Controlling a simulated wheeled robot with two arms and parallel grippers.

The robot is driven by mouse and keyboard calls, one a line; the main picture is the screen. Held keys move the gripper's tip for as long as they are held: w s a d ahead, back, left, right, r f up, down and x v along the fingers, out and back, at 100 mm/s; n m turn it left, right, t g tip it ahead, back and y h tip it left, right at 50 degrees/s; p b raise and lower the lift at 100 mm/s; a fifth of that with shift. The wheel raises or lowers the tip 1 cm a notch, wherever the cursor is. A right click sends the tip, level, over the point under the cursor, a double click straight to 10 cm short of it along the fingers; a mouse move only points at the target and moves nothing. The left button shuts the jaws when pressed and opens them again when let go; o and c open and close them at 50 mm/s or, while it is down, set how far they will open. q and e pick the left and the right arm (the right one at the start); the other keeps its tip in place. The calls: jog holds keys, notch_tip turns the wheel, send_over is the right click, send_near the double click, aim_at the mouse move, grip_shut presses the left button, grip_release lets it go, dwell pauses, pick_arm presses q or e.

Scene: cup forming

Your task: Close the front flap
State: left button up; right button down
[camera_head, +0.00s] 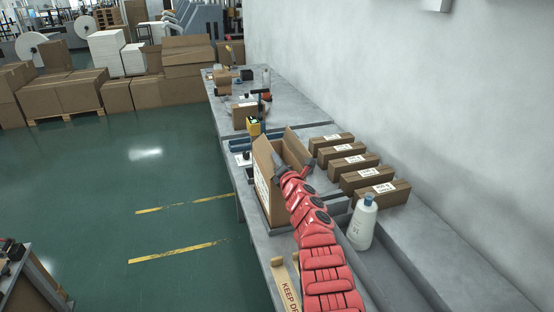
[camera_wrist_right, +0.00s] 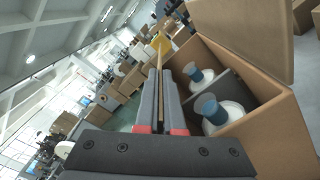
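The open cardboard box (camera_head: 266,185) stands on the bench with flaps raised. One tall flap (camera_head: 262,158) stands at its left. In the right wrist view the box (camera_wrist_right: 262,120) is at the right, with two white bottles with blue caps (camera_wrist_right: 200,77) inside. A raised flap (camera_wrist_right: 245,28) stands behind them. My right gripper (camera_head: 281,172) is at the box's near top. In the wrist view its fingers (camera_wrist_right: 162,78) are close together, with a thin tan strip along the gap. I cannot tell whether they hold it. The front flap is not clearly distinguishable. My left gripper is out of view.
Several closed, labelled boxes (camera_head: 358,177) stand in a row to the right. A white bottle (camera_head: 362,222) stands close to my right arm. A yellow device (camera_head: 253,126) is on the bench behind the box. A wall bounds the right side.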

jog(key=shift+w+d+f+m, duration=0.15)
jog(key=shift+f+m, duration=0.1)
jog(key=shift+m, duration=0.25)
jog(key=shift+s+d+f+m, duration=0.1)
jog(key=shift+d+f+m, duration=0.1)
jog(key=shift+m, duration=0.3)
jog(key=shift+f+m, duration=0.2)
jog(key=shift+m, duration=0.2)
jog(key=c, duration=1)
grip_release()
jog(key=shift+c, duration=0.2)
